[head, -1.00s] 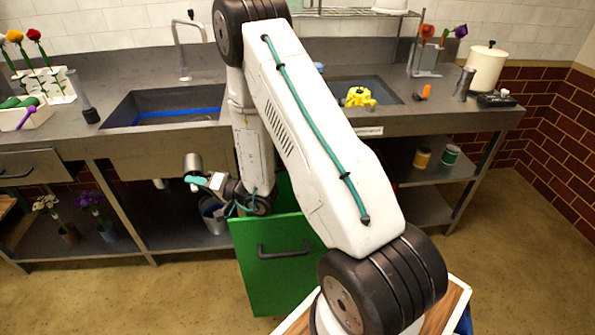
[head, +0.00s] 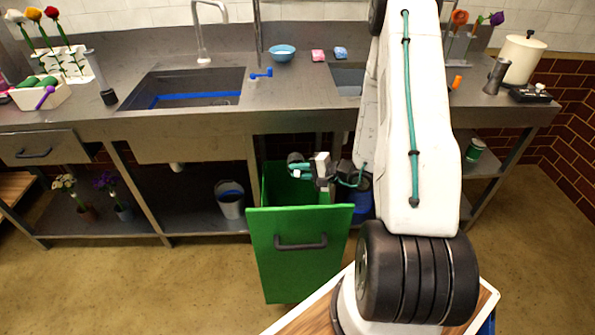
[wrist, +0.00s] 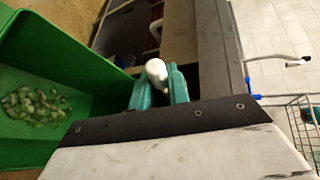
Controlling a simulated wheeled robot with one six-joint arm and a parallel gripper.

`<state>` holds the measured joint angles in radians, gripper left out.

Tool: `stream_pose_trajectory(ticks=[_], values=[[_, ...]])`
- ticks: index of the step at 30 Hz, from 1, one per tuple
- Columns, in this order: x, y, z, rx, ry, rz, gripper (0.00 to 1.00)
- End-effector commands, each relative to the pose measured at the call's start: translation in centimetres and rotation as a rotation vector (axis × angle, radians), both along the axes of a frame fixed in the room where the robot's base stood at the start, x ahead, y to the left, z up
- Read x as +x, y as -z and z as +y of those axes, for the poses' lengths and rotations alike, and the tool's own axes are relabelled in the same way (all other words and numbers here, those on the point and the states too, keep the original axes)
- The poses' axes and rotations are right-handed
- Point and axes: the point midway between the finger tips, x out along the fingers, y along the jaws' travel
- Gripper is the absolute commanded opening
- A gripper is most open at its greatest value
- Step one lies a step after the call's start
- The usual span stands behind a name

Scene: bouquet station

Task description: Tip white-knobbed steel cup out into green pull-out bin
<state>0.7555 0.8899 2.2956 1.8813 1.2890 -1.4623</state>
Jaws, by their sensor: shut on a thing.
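My gripper (head: 303,172) has its teal fingers shut on a white knob (wrist: 156,70), seen between the fingertips in the wrist view. In the head view a small dark grey steel cup (head: 295,158) sits at the fingertips, above the opening of the green bin. The cup's exact tilt and its contents are too small to tell, and its body is not clear in the wrist view. The green pull-out bin (head: 300,255) stands open, drawn out from under the counter. Pale green clippings (wrist: 38,105) lie on its floor in the wrist view.
The steel counter (head: 200,120) runs above and behind the bin. A grey bucket (head: 230,200) stands on the lower shelf left of the bin. A steel cylinder (head: 497,76) and a cream canister (head: 523,60) stand at the counter's right. The floor left of the bin is clear.

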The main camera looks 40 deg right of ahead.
Motion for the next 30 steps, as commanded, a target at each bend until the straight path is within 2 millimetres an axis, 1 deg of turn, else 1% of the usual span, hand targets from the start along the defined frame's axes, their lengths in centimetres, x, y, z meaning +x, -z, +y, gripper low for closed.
stream_pose_trajectory(ticks=[18,30], values=[[1.0,-1.5,-0.5,0.351,-0.003,0.529,0.00],[1.9,-1.7,-1.0,0.586,-0.005,0.875,0.00]])
